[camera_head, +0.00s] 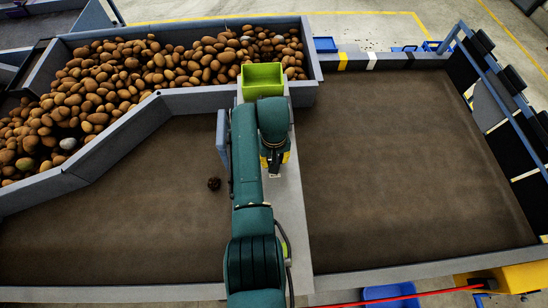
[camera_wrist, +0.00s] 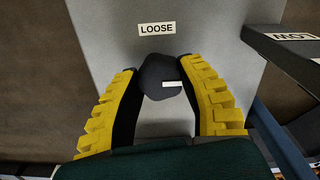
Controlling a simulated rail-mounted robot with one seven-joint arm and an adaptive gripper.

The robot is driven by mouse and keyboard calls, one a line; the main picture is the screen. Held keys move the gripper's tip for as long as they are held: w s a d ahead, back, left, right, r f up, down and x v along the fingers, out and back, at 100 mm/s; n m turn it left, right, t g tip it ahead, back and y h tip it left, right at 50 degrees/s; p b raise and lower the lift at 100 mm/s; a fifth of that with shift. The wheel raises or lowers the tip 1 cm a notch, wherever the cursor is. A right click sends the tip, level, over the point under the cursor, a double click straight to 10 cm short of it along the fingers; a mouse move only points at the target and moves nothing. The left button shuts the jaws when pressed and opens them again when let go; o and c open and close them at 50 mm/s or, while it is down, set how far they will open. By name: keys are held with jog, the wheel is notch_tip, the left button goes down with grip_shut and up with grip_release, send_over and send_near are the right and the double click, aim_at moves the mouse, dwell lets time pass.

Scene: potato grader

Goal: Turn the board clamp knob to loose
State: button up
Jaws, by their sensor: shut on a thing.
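The board clamp knob (camera_wrist: 160,78) is a dark, rounded knob on a light grey panel in the wrist view. A short white mark on it points to the picture's right. A LOOSE label (camera_wrist: 156,29) is on the panel above the knob. My gripper (camera_wrist: 160,68) has yellow ribbed fingers with dark inner pads, one on each side of the knob, shut on it. In the head view my gripper (camera_head: 275,160) is over the grey centre strip (camera_head: 292,210), and the knob is hidden beneath it.
A dark bar with an upside-down label (camera_wrist: 292,36) stands right of the knob. A green bin (camera_head: 262,80) is on the strip's far end. Potatoes fill the hopper (camera_head: 95,165) at left. Brown belts lie on both sides. A dark lump (camera_head: 214,183) lies on the left belt.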

jog(key=n, duration=0.4)
jog(key=shift+f+n, duration=0.1)
jog(key=shift+n, duration=0.2)
jog(key=n, duration=0.4)
jog(key=shift+n, duration=0.3)
jog(key=n, duration=0.4)
jog(key=shift+n, duration=0.3)
jog(key=shift+f+n, duration=0.1)
jog(key=shift+n, duration=2)
jog(key=o, duration=1.2)
notch_tip(320, 180, up, 12)
jog(key=shift+r, duration=0.1)
